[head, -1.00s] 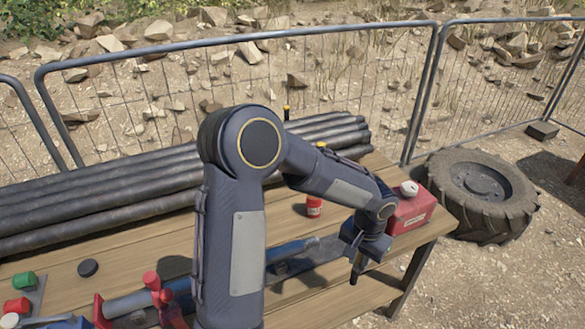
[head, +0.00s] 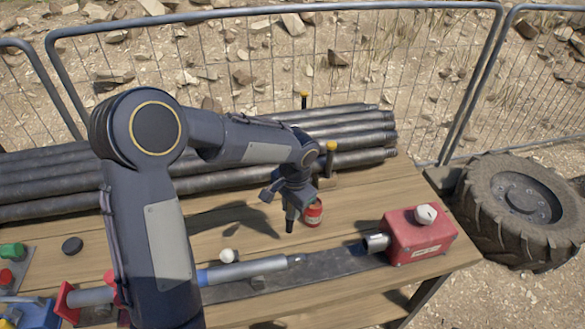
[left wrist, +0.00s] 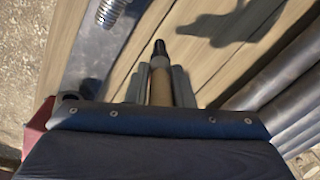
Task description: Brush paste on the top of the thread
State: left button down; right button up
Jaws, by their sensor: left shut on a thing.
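My left gripper (head: 293,192) is shut on a brush with a tan handle (left wrist: 161,88) and a dark tip (left wrist: 160,48). The brush points down over the table, and its dark tip also shows in the head view (head: 290,222). A red can (head: 313,213) stands just right of the brush, partly hidden by the gripper. The thread (head: 293,260) is on the right end of a grey tool on the table, nearer the front than the brush. Its ridges show at the top left of the left wrist view (left wrist: 109,12). The brush and thread are apart. My right gripper is out of view.
A red box (head: 420,240) with a metal stub and a white piece on top stands at the table's right end. Several dark pipes (head: 60,185) lie along the back. A black puck (head: 72,245) and red clamps are at left. A tyre (head: 515,205) lies beyond the table.

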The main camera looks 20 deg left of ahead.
pick_arm(q)
jog(key=w+d+r+m+t+h+b, duration=0.1)
jog(key=w+r+m+t, duration=0.2)
jog(key=m, duration=0.6)
jog(key=w+r+m+h+b, duration=0.1)
jog(key=w+r+m+h, duration=0.15)
jog(key=w+m, duration=0.55)
jog(key=shift+m+y, duration=0.35)
jog(key=shift+m, duration=0.45)
jog(key=s+f+b, duration=0.1)
jog(key=f+b, duration=0.2)
jog(key=s+f+b, duration=0.1)
jog(key=shift+s+d+f+b, duration=0.15)
jog(key=shift+s+f+b, duration=0.15)
jog(key=shift+f+b, duration=0.1)
jog(key=shift+f+b, duration=0.35)
jog(key=shift+f, duration=0.3)
jog(key=shift+r, duration=0.1)
dwell(0.4)
notch_tip(320, 180, up, 7)
jog(key=p, duration=0.5)
jog(key=shift+p, duration=0.3)
dwell(0.5)
